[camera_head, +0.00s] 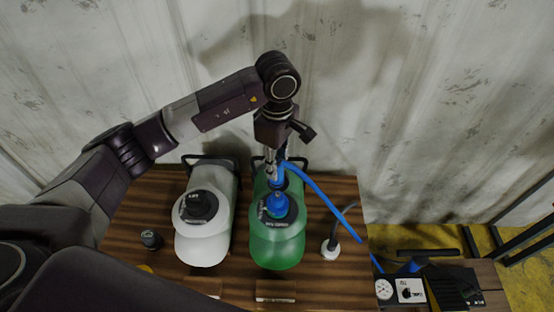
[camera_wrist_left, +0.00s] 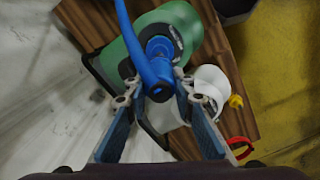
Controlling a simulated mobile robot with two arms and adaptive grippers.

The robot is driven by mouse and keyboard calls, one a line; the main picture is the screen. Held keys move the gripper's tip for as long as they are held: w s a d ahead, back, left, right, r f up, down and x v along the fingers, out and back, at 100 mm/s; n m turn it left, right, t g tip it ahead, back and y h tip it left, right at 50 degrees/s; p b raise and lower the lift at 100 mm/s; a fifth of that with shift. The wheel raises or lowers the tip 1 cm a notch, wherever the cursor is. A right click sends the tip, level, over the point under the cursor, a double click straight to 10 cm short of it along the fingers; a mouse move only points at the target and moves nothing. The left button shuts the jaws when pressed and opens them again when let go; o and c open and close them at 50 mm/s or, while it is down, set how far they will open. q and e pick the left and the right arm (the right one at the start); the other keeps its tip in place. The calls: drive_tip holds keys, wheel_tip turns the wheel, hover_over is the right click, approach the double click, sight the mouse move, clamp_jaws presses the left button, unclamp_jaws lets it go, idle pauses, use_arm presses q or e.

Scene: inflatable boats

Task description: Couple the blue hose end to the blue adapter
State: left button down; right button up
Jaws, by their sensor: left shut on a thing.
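The green canister (camera_head: 277,252) stands on the wooden table, with a blue adapter (camera_head: 276,206) upright on its top. In the left wrist view the adapter (camera_wrist_left: 160,47) shows on the green body, partly behind the blue hose. My left gripper (camera_head: 273,162) points down just behind the adapter in the head view. It is shut on the blue hose end (camera_wrist_left: 154,82), which sits between its two fingers (camera_wrist_left: 154,92). The hose end looks close to the adapter but offset from it; I cannot tell whether they touch. My right gripper is not in view.
A white canister (camera_head: 203,243) with a black cap stands left of the green one. The blue hose (camera_head: 322,194) runs right to a pump box with a gauge (camera_head: 384,289). A small white-based item (camera_head: 331,249) and a black cap (camera_head: 151,239) stand on the table (camera_head: 333,285).

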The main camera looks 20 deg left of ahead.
use_arm(q)
drive_tip(key=shift+d+f, duration=0.1)
drive_tip(key=shift+f, duration=0.4)
drive_tip(key=shift+f+b, duration=0.35)
wheel_tip(320, 180, down, 4)
drive_tip(key=shift+r+b, duration=0.25)
drive_tip(key=shift+b, duration=0.75)
drive_tip(key=shift+f, duration=0.1)
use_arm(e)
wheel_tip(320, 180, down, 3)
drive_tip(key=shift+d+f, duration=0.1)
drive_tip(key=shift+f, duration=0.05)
use_arm(q)
drive_tip(key=shift+b, duration=0.5)
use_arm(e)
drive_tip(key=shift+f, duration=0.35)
